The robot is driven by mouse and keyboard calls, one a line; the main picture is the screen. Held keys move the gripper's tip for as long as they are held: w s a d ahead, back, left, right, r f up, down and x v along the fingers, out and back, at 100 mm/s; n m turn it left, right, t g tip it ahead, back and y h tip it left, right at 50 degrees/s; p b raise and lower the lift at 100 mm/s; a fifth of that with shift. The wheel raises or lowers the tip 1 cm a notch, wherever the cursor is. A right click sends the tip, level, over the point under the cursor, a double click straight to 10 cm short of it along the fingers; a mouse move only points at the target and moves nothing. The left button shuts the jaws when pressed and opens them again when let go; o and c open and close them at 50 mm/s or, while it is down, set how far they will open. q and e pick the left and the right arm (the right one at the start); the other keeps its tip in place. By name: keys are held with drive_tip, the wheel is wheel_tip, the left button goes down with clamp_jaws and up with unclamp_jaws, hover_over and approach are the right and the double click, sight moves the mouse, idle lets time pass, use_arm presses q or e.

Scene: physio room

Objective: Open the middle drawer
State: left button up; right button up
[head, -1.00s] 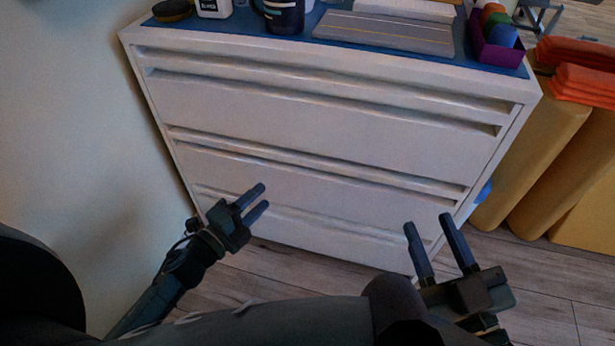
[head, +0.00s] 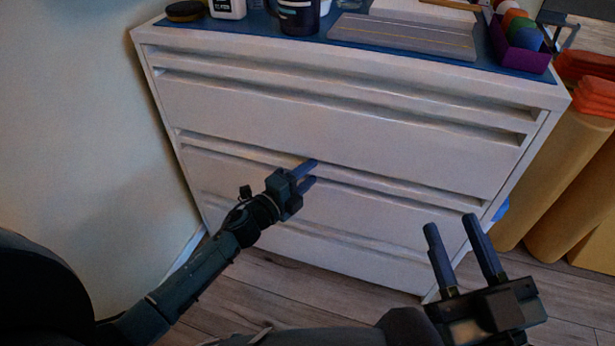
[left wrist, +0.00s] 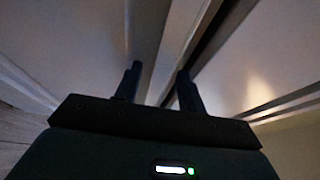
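A white chest has three closed drawers with long recessed grooves across their tops. The middle drawer (head: 375,212) has its lip handle (head: 400,192) running the full width. My left gripper (head: 311,173) is open, with its fingertips at this handle near the middle of its length. In the left wrist view, the gripper (left wrist: 159,72) has its fingers apart, with a pale strip of the handle (left wrist: 162,60) between them; I cannot tell whether they touch it. My right gripper (head: 451,223) is open and empty, in front of the chest's lower right.
The chest top (head: 300,45) carries bottles, a dark mug, a grey board and a purple box (head: 518,52) of coloured rolls. Yellow bolsters (head: 565,185) and orange pads stand to the right. A wall is close on the left. Wooden floor lies in front.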

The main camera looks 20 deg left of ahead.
use_arm(q)
drive_tip(key=shift+w, duration=0.2)
clamp_jaws()
idle(0.3)
drive_tip(key=shift+s, duration=0.1)
